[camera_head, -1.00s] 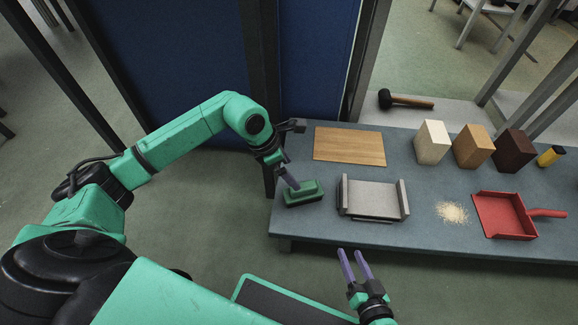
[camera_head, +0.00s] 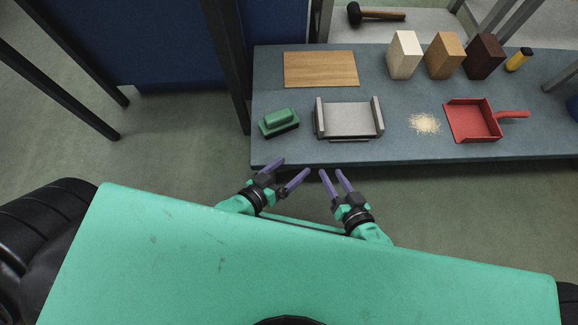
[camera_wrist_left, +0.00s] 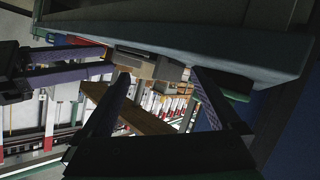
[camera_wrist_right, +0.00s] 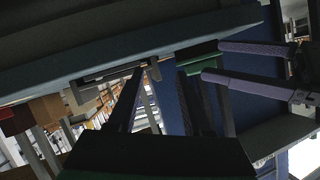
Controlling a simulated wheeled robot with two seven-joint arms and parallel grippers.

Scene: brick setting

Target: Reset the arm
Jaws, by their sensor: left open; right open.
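In the head view my left gripper (camera_head: 288,173) is open and empty, just off the front edge of the table (camera_head: 450,153). My right gripper (camera_head: 332,179) is open and empty close to its right, also off the table edge. In the left wrist view the left fingers (camera_wrist_left: 158,85) stand wide apart with nothing between them. In the right wrist view the right fingers (camera_wrist_right: 165,90) are apart and empty, and the other gripper's purple fingers (camera_wrist_right: 240,62) show at the right. Both forearms are mostly hidden behind my green body.
On the table are a green brush (camera_head: 279,121), a grey holder (camera_head: 348,119), a wooden board (camera_head: 320,69), several blocks, a yellow-and-black item (camera_head: 518,59), crumbs (camera_head: 425,123) and a red dustpan (camera_head: 473,121). A mallet (camera_head: 376,15) lies behind. Floor is free left of the table.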

